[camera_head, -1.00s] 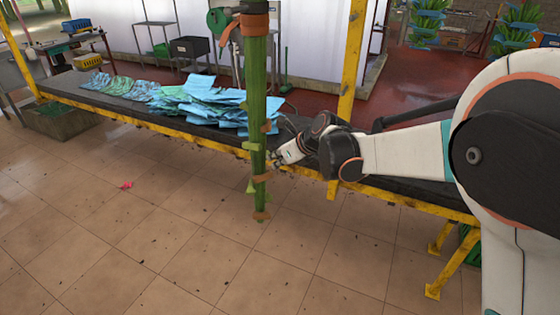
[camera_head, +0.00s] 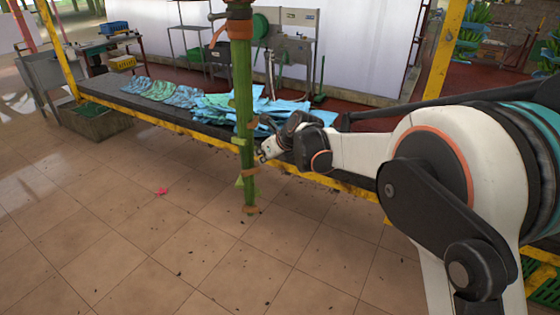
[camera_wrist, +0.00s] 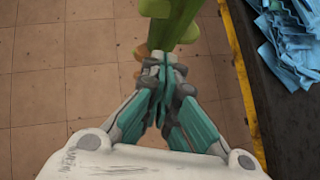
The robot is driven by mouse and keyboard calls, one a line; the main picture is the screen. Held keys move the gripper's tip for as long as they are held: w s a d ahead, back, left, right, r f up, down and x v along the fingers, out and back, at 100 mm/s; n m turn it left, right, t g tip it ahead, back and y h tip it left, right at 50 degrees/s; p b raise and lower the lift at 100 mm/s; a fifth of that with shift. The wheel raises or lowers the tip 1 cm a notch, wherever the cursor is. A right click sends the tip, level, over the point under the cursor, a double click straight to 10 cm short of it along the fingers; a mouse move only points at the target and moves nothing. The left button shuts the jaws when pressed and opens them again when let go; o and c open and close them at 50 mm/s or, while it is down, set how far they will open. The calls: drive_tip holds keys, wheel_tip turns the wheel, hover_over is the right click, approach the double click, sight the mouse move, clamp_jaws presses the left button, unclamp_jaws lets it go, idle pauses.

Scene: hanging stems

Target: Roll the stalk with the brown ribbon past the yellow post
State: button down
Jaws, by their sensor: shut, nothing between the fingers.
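The green stalk (camera_head: 243,100) hangs upright, with a brown ribbon (camera_head: 239,28) tied near its top and small brown and green tufts lower down. A yellow post (camera_head: 445,50) stands to the right behind it, and another yellow post (camera_head: 48,35) stands at the far left. My gripper (camera_head: 263,155) is shut and empty, at the right side of the stalk's lower part. In the wrist view, my gripper's closed fingertips (camera_wrist: 165,60) lie against or very close to the stalk (camera_wrist: 176,25); I cannot tell whether they touch.
A long dark bench with a yellow edge (camera_head: 190,131) runs behind the stalk, bearing blue sheets (camera_head: 285,108). A pink scrap (camera_head: 161,191) lies on the tiled floor. Green plants (camera_head: 470,40) hang at the right.

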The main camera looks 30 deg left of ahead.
sight(252, 152)
drive_tip(key=shift+a, duration=2.1)
drive_tip(key=shift+w+d, duration=0.1)
